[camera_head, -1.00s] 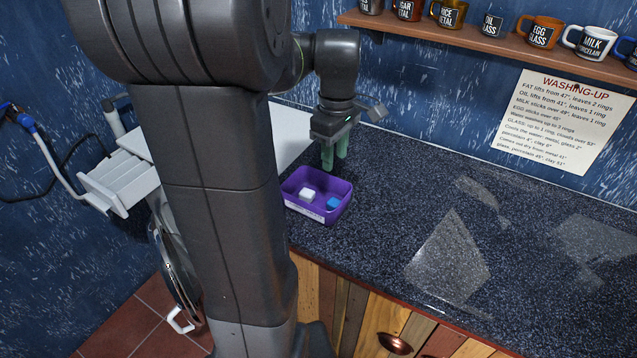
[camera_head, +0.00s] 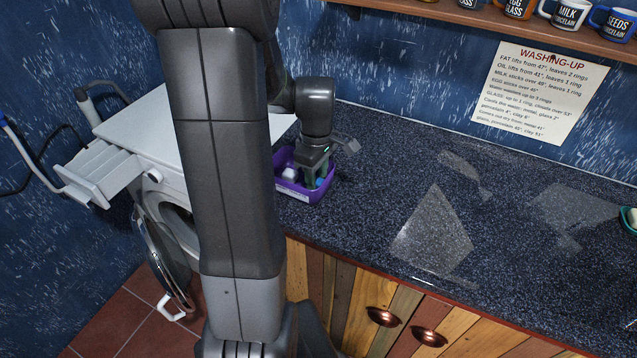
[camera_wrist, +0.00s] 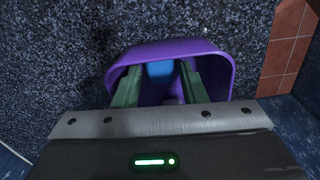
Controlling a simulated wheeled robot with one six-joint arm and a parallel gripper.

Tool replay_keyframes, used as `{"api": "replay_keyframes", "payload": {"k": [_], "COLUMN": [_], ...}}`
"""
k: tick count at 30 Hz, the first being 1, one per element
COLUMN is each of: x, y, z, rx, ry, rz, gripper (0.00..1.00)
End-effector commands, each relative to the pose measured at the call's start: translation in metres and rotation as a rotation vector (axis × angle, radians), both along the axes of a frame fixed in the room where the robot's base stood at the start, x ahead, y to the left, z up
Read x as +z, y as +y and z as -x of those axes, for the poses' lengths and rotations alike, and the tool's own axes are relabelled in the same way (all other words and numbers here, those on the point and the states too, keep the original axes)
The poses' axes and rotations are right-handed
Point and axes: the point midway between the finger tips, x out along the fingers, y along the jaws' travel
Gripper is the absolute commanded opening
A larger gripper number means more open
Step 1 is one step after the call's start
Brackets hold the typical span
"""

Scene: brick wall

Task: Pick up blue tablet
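The blue tablet (camera_head: 320,183) lies in the purple box (camera_head: 316,195) on the counter, partly hidden by my gripper in the head view. In the wrist view the blue tablet (camera_wrist: 160,70) shows between my two green fingers, towards their tips. My gripper (camera_head: 314,182) points down into the box, and it also shows in the wrist view (camera_wrist: 160,77). Its fingers are apart, with a visible gap; I cannot tell whether either touches the tablet. A white tablet (camera_head: 289,174) lies in the left part of the box.
The box walls stand close around my fingers. A white washing machine (camera_head: 150,125) with its round door (camera_head: 160,260) open is at the left. The dark speckled counter (camera_head: 380,180) is clear to the right of the box. A shelf with mugs (camera_head: 570,12) hangs above.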

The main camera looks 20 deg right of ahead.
Motion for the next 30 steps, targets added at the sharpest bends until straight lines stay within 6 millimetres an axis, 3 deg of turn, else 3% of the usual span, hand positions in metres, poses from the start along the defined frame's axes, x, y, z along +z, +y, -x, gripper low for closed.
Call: {"api": "replay_keyframes", "payload": {"k": [8, 14, 23, 30], "x": [-0.005, -0.005, -0.001, 0.039], "y": [0.0, 0.0, 0.0, 0.0], "z": [0.0, 0.0, 0.0, -0.001], "rx": [0.0, 0.0, 0.0, 0.0], "ry": [-0.001, -0.001, -0.002, -0.007], "rz": [0.001, 0.001, 0.001, 0.003], "gripper": [0.38, 0.05, 0.05, 0.05]}}
